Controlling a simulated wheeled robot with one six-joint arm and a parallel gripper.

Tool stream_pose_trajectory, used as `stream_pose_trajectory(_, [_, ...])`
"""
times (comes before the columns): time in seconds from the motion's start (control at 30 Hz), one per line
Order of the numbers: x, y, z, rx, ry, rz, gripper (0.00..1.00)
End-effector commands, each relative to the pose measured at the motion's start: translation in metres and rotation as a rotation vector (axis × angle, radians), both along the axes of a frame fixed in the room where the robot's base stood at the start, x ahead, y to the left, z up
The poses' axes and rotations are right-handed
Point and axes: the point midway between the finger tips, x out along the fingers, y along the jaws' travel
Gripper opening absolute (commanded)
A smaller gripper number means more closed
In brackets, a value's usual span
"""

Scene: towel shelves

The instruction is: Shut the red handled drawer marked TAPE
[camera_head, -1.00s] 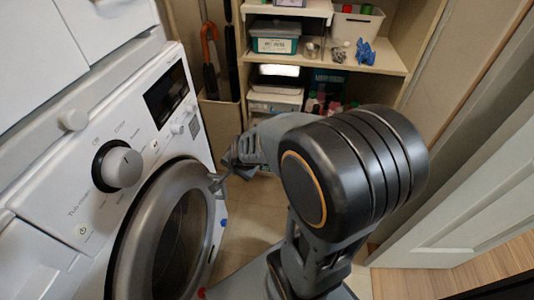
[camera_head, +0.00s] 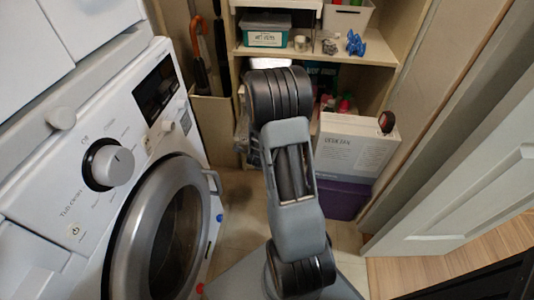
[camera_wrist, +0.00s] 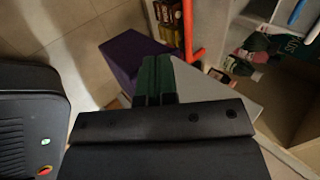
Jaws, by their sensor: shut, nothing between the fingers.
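No drawer marked TAPE can be made out in either view. In the wrist view, a red bar (camera_wrist: 192,32) runs down from the top edge, past my fingertips. It could be the drawer's handle, but no label shows and I cannot tell. My gripper (camera_wrist: 157,68) shows dark green fingers pressed together, empty, with the red bar just beyond them to the right. I cannot tell the gap between them. In the head view my arm hides the gripper.
A white box (camera_head: 352,150) stands on a purple box (camera_head: 340,200) right of my arm. The washing machine (camera_head: 45,175) is at left, with an umbrella (camera_head: 196,45) beyond. A pale door (camera_head: 455,195) stands at right.

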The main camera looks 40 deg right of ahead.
Motion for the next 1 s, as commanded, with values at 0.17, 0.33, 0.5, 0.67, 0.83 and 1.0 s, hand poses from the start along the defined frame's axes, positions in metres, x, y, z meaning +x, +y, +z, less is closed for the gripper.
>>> stream_pose_trajectory(0.17, [0.017, -0.016, -0.013, 0.0, -0.002, -0.002, 0.0])
stream_pose_trajectory(0.33, [0.028, -0.027, -0.015, 0.0, -0.001, -0.001, 0.0])
stream_pose_trajectory(0.5, [0.033, -0.032, -0.016, -0.001, -0.001, 0.001, 0.0])
stream_pose_trajectory(0.67, [0.034, -0.033, -0.016, 0.0, 0.0, 0.001, 0.0])
stream_pose_trajectory(0.83, [0.034, -0.033, -0.016, 0.0, 0.0, 0.001, 0.0])
stream_pose_trajectory(1.0, [0.035, -0.035, -0.016, 0.001, -0.001, 0.001, 0.0])
